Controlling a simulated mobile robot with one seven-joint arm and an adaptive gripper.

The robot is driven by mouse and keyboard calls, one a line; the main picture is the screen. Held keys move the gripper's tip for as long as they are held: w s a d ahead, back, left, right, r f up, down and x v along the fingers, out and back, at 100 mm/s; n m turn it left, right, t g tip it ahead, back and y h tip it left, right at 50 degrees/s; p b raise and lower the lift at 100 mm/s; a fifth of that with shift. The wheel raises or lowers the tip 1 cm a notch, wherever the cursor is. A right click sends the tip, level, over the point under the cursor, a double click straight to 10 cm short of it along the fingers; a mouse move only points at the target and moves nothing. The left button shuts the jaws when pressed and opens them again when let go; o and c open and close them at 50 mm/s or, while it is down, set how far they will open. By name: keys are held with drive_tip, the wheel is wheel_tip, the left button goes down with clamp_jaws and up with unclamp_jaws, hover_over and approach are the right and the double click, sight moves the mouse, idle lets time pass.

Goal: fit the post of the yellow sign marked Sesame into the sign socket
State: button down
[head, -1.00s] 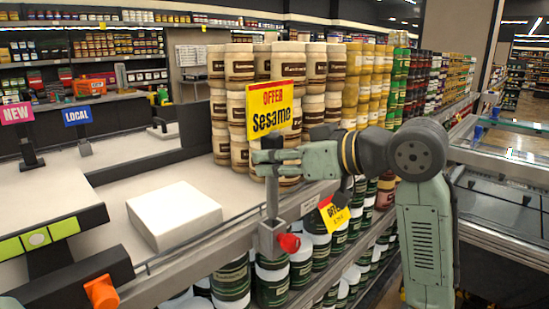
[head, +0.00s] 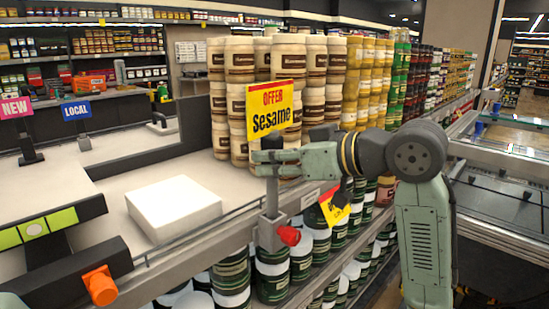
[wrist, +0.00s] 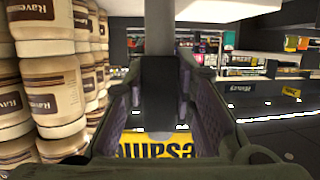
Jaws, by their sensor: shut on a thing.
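The yellow sign (head: 271,108), with a red OFFER band above black Sesame lettering, stands upright above the counter edge. My gripper (head: 260,163) is shut on its dark post (head: 272,193), just below the sign plate. In the wrist view the post (wrist: 158,70) runs between the two fingers, and part of the sign (wrist: 158,143) shows with its lettering upside down. The sign socket (head: 271,230), a grey block with a red knob (head: 289,236), is on the shelf's front rail. The post's lower end meets the socket's top; I cannot tell how deep it sits.
A white box (head: 173,207) lies on the counter left of the post. Stacked cream jars (head: 313,80) stand close behind the sign. A yellow price tag (head: 335,204) hangs below my forearm. Blue LOCAL (head: 77,113) and pink NEW (head: 16,110) signs stand at left.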

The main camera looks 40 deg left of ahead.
sight(277, 192)
drive_tip(key=shift+f+b, duration=2.1)
drive_tip(key=shift+f, duration=1.2)
drive_tip(key=c, duration=1.2)
unclamp_jaws()
drive_tip(key=shift+c, duration=0.2)
drive_tip(key=v, duration=1.2)
